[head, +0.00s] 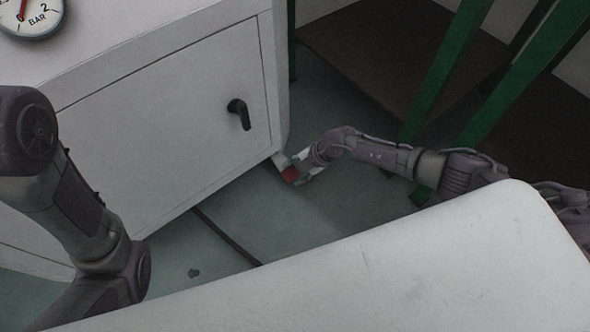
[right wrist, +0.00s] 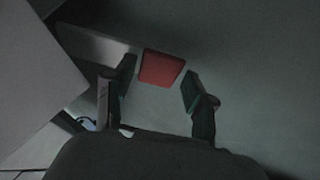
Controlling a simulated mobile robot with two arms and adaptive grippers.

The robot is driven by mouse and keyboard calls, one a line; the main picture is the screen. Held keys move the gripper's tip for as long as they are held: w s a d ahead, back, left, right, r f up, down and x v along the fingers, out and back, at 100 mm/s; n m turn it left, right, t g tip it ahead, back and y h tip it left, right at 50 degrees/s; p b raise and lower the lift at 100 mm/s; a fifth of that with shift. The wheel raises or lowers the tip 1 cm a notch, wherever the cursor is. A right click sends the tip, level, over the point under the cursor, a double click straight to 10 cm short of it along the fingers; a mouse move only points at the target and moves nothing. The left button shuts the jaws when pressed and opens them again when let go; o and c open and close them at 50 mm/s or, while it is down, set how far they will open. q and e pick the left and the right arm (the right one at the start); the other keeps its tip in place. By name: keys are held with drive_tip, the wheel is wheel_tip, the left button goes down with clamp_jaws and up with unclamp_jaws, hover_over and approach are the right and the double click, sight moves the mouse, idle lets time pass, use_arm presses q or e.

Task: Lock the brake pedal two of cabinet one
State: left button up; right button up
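The white cabinet (head: 175,115) fills the left of the head view, with a black handle (head: 239,113) on its door. A small red pedal (head: 290,174) shows low at the cabinet's right corner. My right gripper (head: 296,168) is down at this pedal. In the right wrist view the red pedal (right wrist: 161,69) lies just ahead of and between the two spread fingers of my right gripper (right wrist: 158,82), with gaps on both sides. My left arm comes in at the left of the head view; its gripper is not visible.
A pressure gauge (head: 30,14) sits on the cabinet top. Green posts (head: 445,70) and a brown platform (head: 385,60) stand behind my right arm. The grey floor (head: 270,215) around the pedal is mostly clear, with a dark strip (head: 225,236) across it.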

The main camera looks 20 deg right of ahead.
drive_tip(key=shift+r, duration=0.1)
drive_tip(key=v, duration=1.2)
